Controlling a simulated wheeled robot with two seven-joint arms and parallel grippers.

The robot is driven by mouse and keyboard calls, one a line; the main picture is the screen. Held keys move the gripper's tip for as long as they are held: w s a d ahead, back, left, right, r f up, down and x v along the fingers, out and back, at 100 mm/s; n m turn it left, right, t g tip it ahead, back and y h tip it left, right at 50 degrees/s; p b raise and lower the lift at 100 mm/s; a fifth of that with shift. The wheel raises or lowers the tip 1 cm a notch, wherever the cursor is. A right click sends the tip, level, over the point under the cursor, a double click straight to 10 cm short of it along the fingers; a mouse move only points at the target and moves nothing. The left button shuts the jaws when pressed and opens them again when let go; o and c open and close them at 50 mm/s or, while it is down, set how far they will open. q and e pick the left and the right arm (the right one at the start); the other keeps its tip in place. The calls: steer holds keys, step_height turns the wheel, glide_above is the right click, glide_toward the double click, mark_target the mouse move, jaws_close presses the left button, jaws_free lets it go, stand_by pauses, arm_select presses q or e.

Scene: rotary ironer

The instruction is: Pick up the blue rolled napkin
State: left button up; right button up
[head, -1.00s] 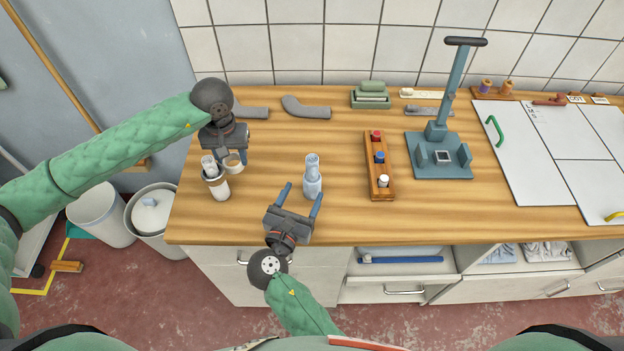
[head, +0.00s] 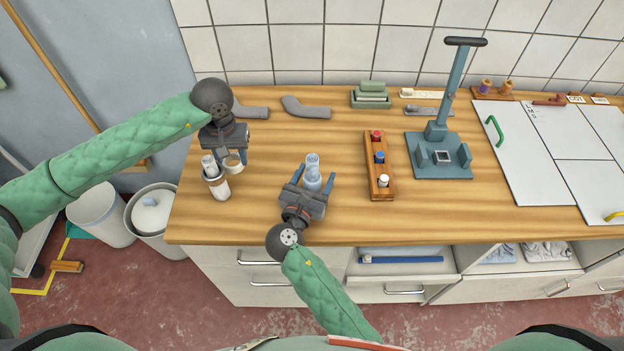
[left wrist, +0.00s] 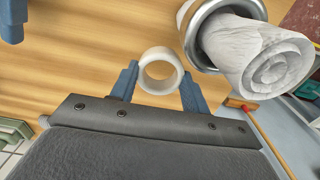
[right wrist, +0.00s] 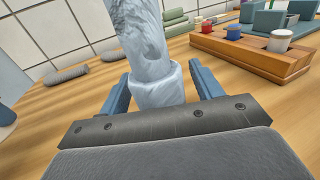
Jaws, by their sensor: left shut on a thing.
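The pale blue rolled napkin (head: 312,167) stands upright on the wooden counter, with a wider lower part. In the right wrist view the napkin (right wrist: 146,38) rises between the fingers. My right gripper (head: 314,178) is open, one finger on each side of it; I cannot tell whether they touch it. My left gripper (head: 233,159) is shut on a white ring (left wrist: 160,70), which is beside a cup (head: 221,190) holding a white rolled napkin (left wrist: 255,55). I cannot tell whether the ring is joined to the cup.
Right of the blue napkin is a wooden rack (head: 370,150) with red, blue and white pieces. A blue-grey press (head: 440,165) stands farther right. Two grey curved pieces (head: 306,108) lie at the back. The counter's front edge is close to my right arm.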

steer(key=c, duration=1)
steer(key=shift+o, duration=0.2)
step_height(320, 180, up, 10)
steer(key=shift+r, duration=0.1)
step_height(320, 180, down, 7)
steer(key=shift+f, duration=0.15)
steer(key=shift+f, duration=0.15)
steer(key=shift+f, duration=1.1)
steer(key=shift+f, duration=0.2)
